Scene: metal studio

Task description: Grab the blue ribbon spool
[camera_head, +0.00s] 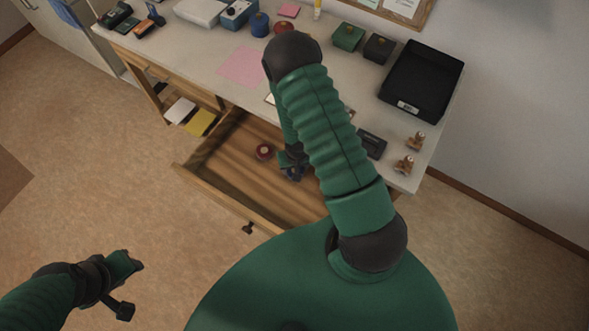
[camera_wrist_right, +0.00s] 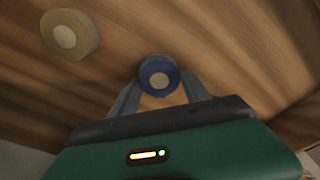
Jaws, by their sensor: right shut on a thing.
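The blue ribbon spool (camera_wrist_right: 158,75) has a pale round centre. In the right wrist view it sits between the two grey fingers of my right gripper (camera_wrist_right: 157,88), which is shut on it. In the head view the blue spool (camera_head: 294,175) shows only partly, at my right gripper (camera_head: 292,164) in the open wooden drawer (camera_head: 222,157); my right arm hides part of the drawer. My left gripper (camera_head: 124,287) is at the lower left, away from the desk, and its fingers are not clear.
The right wrist view shows a tan spool (camera_wrist_right: 70,36) on the wood. The desk (camera_head: 195,52) above holds a black tray (camera_head: 421,80) and several small items.

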